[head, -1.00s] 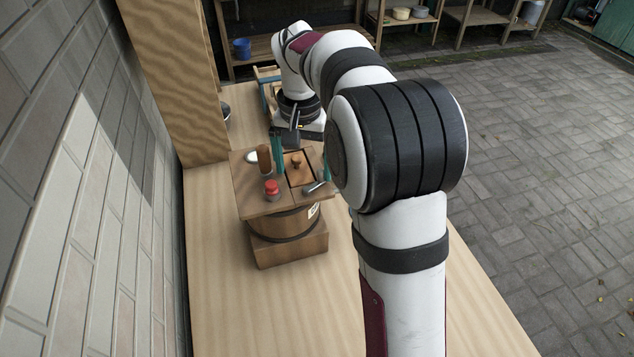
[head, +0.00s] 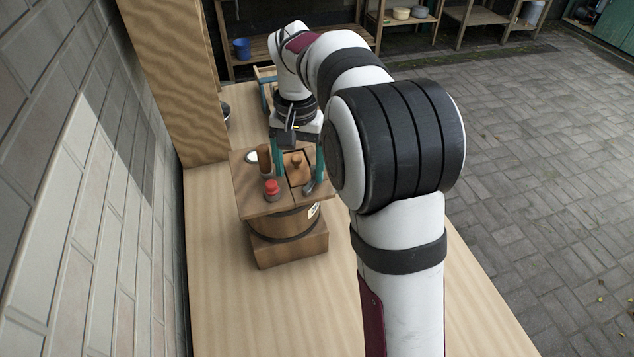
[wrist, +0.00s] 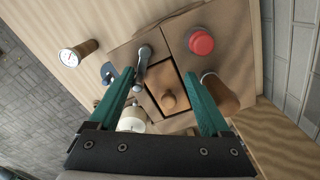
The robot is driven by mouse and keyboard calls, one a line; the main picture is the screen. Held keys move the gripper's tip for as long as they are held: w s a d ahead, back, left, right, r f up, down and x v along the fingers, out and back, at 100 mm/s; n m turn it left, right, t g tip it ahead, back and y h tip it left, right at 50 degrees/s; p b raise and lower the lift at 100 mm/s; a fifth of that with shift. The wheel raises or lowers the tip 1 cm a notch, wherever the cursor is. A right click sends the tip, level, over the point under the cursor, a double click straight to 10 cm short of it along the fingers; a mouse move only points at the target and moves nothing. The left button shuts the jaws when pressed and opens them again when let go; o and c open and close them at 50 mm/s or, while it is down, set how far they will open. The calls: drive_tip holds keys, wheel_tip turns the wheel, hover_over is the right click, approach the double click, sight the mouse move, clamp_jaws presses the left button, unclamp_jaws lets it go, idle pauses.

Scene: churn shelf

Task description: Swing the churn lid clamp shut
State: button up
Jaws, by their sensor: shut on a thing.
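The churn (head: 290,243) stands on the bench with a square wooden top. A small wooden lid with a round knob (wrist: 168,101) is set in the top. The grey metal clamp lever (head: 312,187) is at the lid's right edge; in the wrist view it (wrist: 142,66) lies along the inner side of one teal finger. My gripper (head: 298,170) is over the lid, its fingers wide apart on either side of the knob. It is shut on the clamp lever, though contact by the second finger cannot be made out.
A red knob (head: 271,190) and an upright brown handle (head: 264,158) stand on the churn top, close to the other finger. A wooden post (head: 180,85) rises behind on the left. The front bench is clear.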

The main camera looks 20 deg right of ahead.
wheel_tip(320, 180, up, 6)
drive_tip(key=shift+f, duration=0.1)
drive_tip(key=shift+c, duration=0.9)
drive_tip(key=shift+r, duration=0.55)
drive_tip(key=s+a+f, duration=0.1)
drive_tip(key=s+f, duration=0.1)
drive_tip(key=s, duration=0.8)
drive_tip(key=s+a+f+y, duration=0.1)
drive_tip(key=s+a+f, duration=0.1)
drive_tip(key=s, duration=0.8)
drive_tip(key=s+a+f, duration=0.2)
drive_tip(key=s+f, duration=0.2)
drive_tip(key=s, duration=0.6)
drive_tip(key=shift+s+y, duration=0.15)
drive_tip(key=shift+y, duration=0.15)
drive_tip(key=shift+o, duration=0.3)
drive_tip(key=shift+f, duration=0.1)
